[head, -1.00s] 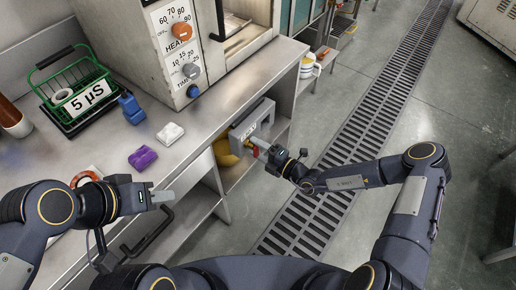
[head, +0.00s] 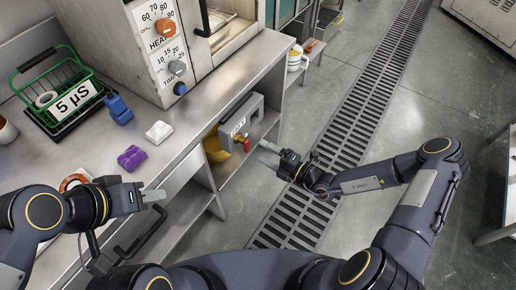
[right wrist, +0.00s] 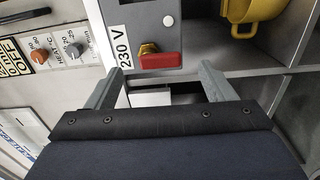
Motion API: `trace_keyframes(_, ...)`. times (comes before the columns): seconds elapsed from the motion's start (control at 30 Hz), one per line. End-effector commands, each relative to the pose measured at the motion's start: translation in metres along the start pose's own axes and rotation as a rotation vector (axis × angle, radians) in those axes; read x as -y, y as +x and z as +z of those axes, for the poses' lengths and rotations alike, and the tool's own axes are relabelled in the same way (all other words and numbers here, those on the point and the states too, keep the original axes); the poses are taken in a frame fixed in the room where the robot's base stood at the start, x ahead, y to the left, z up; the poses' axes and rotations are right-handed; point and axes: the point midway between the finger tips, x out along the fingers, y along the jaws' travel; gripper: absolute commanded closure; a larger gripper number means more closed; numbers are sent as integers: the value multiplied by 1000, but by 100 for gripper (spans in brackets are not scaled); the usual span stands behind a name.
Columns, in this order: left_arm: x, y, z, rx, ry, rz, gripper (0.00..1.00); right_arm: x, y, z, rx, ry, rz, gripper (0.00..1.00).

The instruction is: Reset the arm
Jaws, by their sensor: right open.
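My right gripper (head: 266,152) is open and empty beside the counter's open front. It is a little to the right of the red handle (head: 246,145) on a grey box (head: 257,106) and apart from it. In the right wrist view the two fingers (right wrist: 160,88) stand wide apart. My left gripper (head: 152,198) hangs over the counter's front edge at lower left. Its fingers look like one block, so its opening is unclear.
The steel counter (head: 188,112) holds a green rack (head: 42,119), blue, white and purple blocks, and an oven (head: 118,45) with knobs. A yellow pot (head: 214,150) sits on the shelf below. Floor around the drain grate (head: 362,112) is clear.

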Motion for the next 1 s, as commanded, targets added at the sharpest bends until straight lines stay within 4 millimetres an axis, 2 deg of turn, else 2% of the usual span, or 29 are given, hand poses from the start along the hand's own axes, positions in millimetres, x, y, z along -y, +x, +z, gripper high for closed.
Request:
trace_keyframes(0.13, 0, 0, 0, 0, 0, 0, 64, 0, -5, 0, 0, 0, 0, 24)
trace_keyframes(0.57, 0, 0, 0, 0, 0, 0, 64, 0, -5, 0, 0, 0, 0, 24)
trace_keyframes(0.67, 0, -1, 0, 0, 0, 0, 64, -5, -5, 0, -12, -28, 0, 24)
trace_keyframes(0.77, -2, -4, -2, 0, 0, 0, 64, -26, -10, -2, -68, -166, -3, 24)
trace_keyframes(0.83, -4, -8, -4, 0, 0, 0, 64, -52, -16, -6, -140, -340, -3, 24)
trace_keyframes(1.0, -8, -18, -9, 0, 0, 0, 64, -123, -42, -28, -389, -906, 11, 24)
